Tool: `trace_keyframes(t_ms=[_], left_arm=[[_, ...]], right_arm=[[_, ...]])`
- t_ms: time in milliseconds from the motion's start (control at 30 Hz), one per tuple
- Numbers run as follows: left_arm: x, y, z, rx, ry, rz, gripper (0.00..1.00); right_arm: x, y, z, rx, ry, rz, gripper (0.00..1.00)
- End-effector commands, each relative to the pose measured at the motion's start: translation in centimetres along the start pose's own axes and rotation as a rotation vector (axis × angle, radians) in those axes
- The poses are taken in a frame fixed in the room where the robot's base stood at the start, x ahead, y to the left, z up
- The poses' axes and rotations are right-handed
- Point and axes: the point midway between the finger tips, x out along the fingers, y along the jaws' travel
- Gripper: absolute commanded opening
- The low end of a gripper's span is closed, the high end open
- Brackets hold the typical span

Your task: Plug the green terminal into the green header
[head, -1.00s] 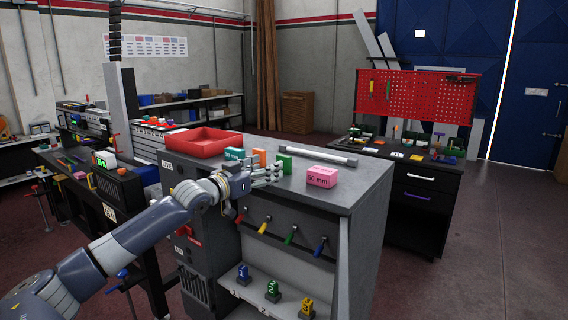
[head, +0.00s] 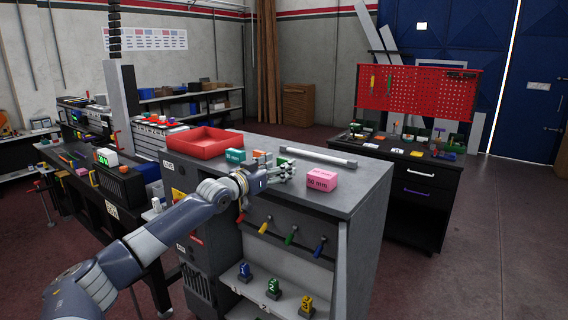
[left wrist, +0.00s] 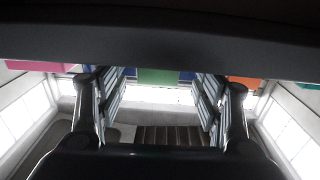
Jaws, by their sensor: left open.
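A green block (head: 282,161) stands on the grey cabinet top (head: 345,192), partly hidden behind my left gripper (head: 281,174). I cannot tell whether it is the terminal or the header. My left gripper is open, with its fingers pointing right just over the cabinet's front edge. In the left wrist view the green block (left wrist: 160,76) shows beyond and between the two open fingers (left wrist: 161,95), apart from them. No second green part of a plug pair can be made out clearly. My right gripper is not in view.
An orange block (head: 258,154) and a teal block (head: 235,155) stand left of the green one, and a pink block (head: 321,180) to the right. A grey rod (head: 318,157) lies behind. A red tray (head: 202,143) fills the left rear. Coloured handles stick out below the front edge.

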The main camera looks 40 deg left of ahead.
Motion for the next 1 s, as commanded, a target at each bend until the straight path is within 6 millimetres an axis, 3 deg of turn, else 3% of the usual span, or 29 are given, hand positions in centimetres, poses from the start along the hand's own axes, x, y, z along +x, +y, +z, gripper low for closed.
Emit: trace_keyframes(t_ms=[67,300,667,700,900,1000], left_arm=[[0.8,0.1,-0.7,-0.003,0.003,0.000,0.62],[2.6,0.1,-0.2,-0.002,0.001,0.000,0.62],[3.1,0.2,-0.1,0.000,0.000,0.001,0.62],[3.1,0.2,-0.1,0.000,0.000,0.001,0.59],[3.1,0.2,-0.1,0.000,0.000,0.001,0.17],[3.1,0.2,-0.1,0.000,0.000,0.001,0.17]], right_arm=[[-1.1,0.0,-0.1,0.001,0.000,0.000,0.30],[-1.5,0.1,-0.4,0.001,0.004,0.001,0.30],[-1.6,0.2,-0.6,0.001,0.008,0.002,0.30],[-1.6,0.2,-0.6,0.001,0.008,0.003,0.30],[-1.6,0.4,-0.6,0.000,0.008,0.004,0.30],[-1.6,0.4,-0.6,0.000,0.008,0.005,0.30]])
